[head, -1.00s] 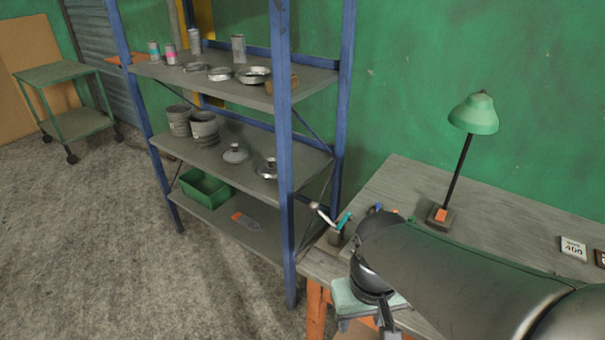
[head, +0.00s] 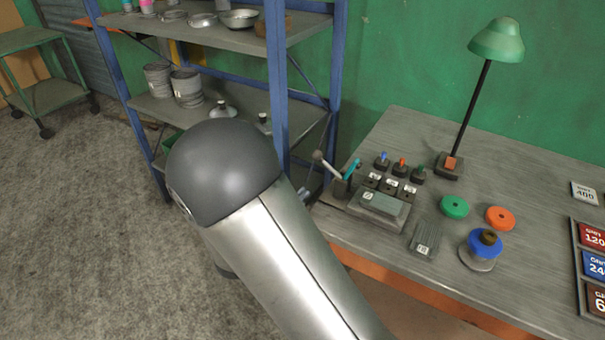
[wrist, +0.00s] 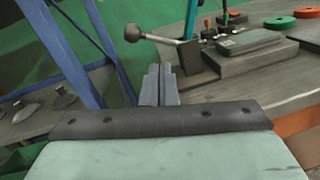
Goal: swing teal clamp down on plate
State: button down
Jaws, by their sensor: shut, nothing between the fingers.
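The teal clamp (head: 352,169) stands raised at the left end of the bench, and its teal part shows at the top of the wrist view (wrist: 199,18). A grey lever with a ball knob (wrist: 133,33) slants out to the left of it from a dark block. The grey-green plate (head: 381,203) lies flat on a grey base to the right of the clamp; it also shows in the wrist view (wrist: 250,40). My gripper (wrist: 160,72) is shut and empty. In the wrist picture its fingertips appear below the lever, with no clear contact.
Small blue, red and green-topped pieces (head: 401,166) stand behind the plate. Green (head: 454,206) and orange (head: 500,218) discs and a lamp (head: 497,42) are on the bench to the right. A blue-framed shelf (head: 277,85) rises close on the left.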

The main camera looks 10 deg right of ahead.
jog(key=a, duration=0.1)
jog(key=w+a+n+t, duration=0.1)
jog(key=a+n+t+y, duration=0.1)
jog(key=shift+w+f, duration=0.25)
jog(key=shift+f, duration=0.15)
jog(key=shift+d, duration=0.1)
jog(key=p+x, duration=0.1)
jog(key=x, duration=0.9)
jog(key=shift+s+r, duration=0.1)
jog(key=shift+r, duration=0.05)
